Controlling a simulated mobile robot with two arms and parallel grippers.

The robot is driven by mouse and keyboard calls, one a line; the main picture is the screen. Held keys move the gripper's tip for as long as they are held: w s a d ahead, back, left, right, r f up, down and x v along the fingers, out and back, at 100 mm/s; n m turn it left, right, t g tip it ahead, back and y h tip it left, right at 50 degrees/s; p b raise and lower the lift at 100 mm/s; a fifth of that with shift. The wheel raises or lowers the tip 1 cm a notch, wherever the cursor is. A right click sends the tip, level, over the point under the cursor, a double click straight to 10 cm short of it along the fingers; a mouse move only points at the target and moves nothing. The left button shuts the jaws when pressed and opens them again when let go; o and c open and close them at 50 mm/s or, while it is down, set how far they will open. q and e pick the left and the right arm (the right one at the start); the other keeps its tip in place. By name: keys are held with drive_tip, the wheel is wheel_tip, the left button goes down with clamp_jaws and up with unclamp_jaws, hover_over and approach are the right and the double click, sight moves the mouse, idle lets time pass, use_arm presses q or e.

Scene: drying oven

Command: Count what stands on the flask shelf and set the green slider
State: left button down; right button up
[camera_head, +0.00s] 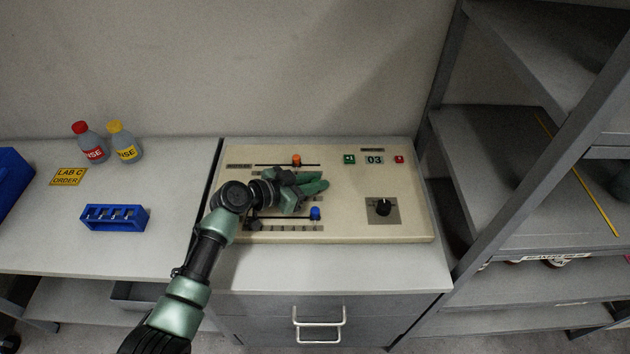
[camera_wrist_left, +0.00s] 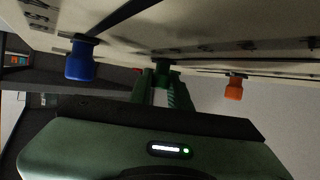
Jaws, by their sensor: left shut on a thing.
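The beige control panel (camera_head: 350,222) carries three horizontal sliders. The orange slider knob (camera_head: 296,160) is on the top track and the blue slider knob (camera_head: 315,213) on the bottom track. My left gripper (camera_head: 318,184) reaches over the middle track and hides it in the head view. In the left wrist view the green slider knob (camera_wrist_left: 162,70) sits between the tips of my left gripper (camera_wrist_left: 161,88), which is shut on it. The blue knob (camera_wrist_left: 80,60) and orange knob (camera_wrist_left: 234,88) flank it. My right gripper is not in view. No flask is clearly identifiable on the shelves.
A display (camera_head: 374,160) reads 03, between green and red buttons. A black dial (camera_head: 383,207) is below. A shelf rack (camera_head: 480,150) stands right, with partly hidden items (camera_head: 555,261) on a lower shelf. Two bottles (camera_head: 91,143) and a blue rack (camera_head: 115,224) are left.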

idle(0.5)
use_arm(q)
drive_tip(key=shift+a+f, duration=0.1)
drive_tip(key=shift+a, duration=0.1)
drive_tip(key=a+b, duration=0.5)
drive_tip(key=a, duration=0.2)
drive_tip(key=c, duration=1.3)
unclamp_jaws()
drive_tip(key=shift+a, duration=0.1)
